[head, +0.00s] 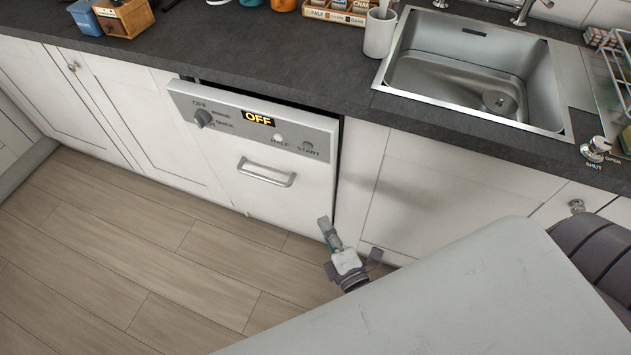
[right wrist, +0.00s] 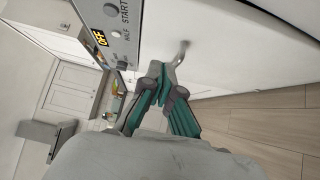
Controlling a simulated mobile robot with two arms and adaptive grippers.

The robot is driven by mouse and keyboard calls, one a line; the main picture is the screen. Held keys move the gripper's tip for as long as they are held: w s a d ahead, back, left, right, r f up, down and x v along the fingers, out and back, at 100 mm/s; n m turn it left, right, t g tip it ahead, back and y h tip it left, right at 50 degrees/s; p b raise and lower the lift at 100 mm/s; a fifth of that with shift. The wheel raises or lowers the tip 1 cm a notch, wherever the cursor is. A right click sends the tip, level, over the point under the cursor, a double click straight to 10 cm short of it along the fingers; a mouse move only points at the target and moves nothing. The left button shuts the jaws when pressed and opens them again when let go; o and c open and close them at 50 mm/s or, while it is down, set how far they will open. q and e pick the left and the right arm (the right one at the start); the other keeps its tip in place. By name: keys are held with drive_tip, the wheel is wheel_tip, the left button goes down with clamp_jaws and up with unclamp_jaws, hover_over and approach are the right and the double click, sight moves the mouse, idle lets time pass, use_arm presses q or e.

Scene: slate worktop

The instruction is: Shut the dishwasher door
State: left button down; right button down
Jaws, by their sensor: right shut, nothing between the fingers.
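The dishwasher door (head: 222,165) is a white front with a grey control panel (head: 255,120) reading OFF and a bar handle (head: 267,172). It stands nearly upright but leans slightly out, with a dark gap along its top and right edge. My right gripper (head: 327,227) is shut and empty, low by the door's lower right side, below and right of the handle. In the right wrist view the shut fingers (right wrist: 160,80) point toward the door, close to the handle (right wrist: 181,53) in the picture; I cannot tell whether they touch the door. My left gripper is not in view.
The slate worktop (head: 280,50) overhangs the door, with a sink (head: 475,75) and a white cup (head: 380,33) on the right. White cabinets (head: 420,195) flank the dishwasher. The wooden floor (head: 150,260) in front is clear on the left.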

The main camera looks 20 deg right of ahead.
drive_tip(key=r, duration=0.1)
approach(310, 164)
drive_tip(key=w+a, duration=0.3)
drive_tip(key=shift+w+d+f+n+t, duration=0.1)
drive_tip(key=shift+w+d+n+t, duration=0.05)
drive_tip(key=shift+w+d, duration=0.4)
drive_tip(key=shift+w+d+f+n+t, duration=0.15)
drive_tip(key=shift+w+d, duration=0.25)
drive_tip(key=shift+w, duration=0.3)
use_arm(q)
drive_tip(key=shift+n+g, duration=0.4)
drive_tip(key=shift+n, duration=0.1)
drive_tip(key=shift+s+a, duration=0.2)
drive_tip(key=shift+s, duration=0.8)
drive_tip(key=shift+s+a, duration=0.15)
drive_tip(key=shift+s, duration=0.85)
use_arm(e)
drive_tip(key=shift+w+d+r, duration=0.15)
drive_tip(key=shift+w+d, duration=0.2)
drive_tip(key=shift+w, duration=0.05)
